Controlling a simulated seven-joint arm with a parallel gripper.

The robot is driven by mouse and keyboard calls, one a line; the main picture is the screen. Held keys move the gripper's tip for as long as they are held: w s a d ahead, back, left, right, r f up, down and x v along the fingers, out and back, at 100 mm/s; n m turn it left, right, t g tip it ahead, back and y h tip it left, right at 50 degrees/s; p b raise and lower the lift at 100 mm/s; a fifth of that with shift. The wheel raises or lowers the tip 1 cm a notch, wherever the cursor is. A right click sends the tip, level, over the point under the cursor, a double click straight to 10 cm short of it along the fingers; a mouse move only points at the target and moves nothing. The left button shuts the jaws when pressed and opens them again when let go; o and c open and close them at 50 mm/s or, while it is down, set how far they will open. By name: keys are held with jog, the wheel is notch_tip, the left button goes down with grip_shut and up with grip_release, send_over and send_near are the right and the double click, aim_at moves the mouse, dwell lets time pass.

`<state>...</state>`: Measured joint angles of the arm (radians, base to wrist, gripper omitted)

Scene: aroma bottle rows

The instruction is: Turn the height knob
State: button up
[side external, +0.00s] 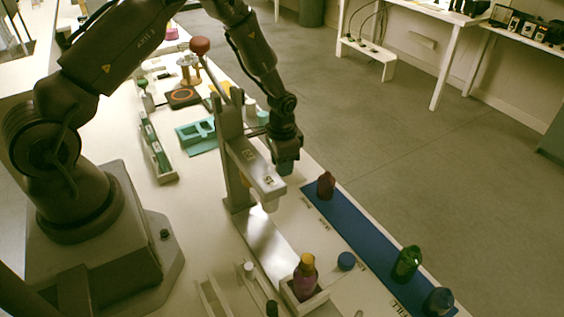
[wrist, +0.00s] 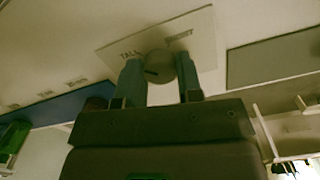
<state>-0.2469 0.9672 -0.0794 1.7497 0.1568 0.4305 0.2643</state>
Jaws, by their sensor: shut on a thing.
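The height knob (wrist: 158,66) is a round grey knob with a dark pointer line, on a pale plate (wrist: 205,42) lettered "TALL" on one side and apparently "SHORT" on the other. My gripper (wrist: 160,76) has one blue-grey finger on each side of the knob and is shut on it. In the side view my gripper (side external: 285,167) is beside the head of the grey press stand (side external: 233,150), and the knob is hidden there. The stand has a lever with a red ball (side external: 200,46).
A blue mat (side external: 350,228) carries a dark red bottle (side external: 326,185), a green bottle (side external: 407,263) and a blue bottle (side external: 438,302). A yellow-capped bottle (side external: 305,278) stands in a white holder (side external: 318,299) in front of the press. A teal tray (side external: 197,134) lies behind.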

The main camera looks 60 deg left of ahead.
dwell(0.5)
jog(key=o, duration=0.9)
notch_tip(320, 180, up, 13)
jog(key=shift+r, duration=0.1)
jog(key=s+d+r+n+t, duration=0.1)
jog(key=s+d+r, duration=0.15)
jog(key=r, duration=0.55)
jog(key=s+d+r+t, duration=0.2)
jog(key=s+r, duration=0.2)
jog(key=r, duration=0.3)
jog(key=s+d+r+t, duration=0.1)
jog(key=s+r, duration=0.1)
jog(key=s, duration=0.2)
jog(key=s+d+r+n, duration=0.1)
jog(key=s+r, duration=0.1)
jog(key=s, duration=0.3)
jog(key=s+d+r+t, duration=0.1)
jog(key=s+r, duration=0.1)
jog(key=s, duration=0.3)
jog(key=shift+s+r+t, duration=0.15)
jog(key=shift+t, duration=0.15)
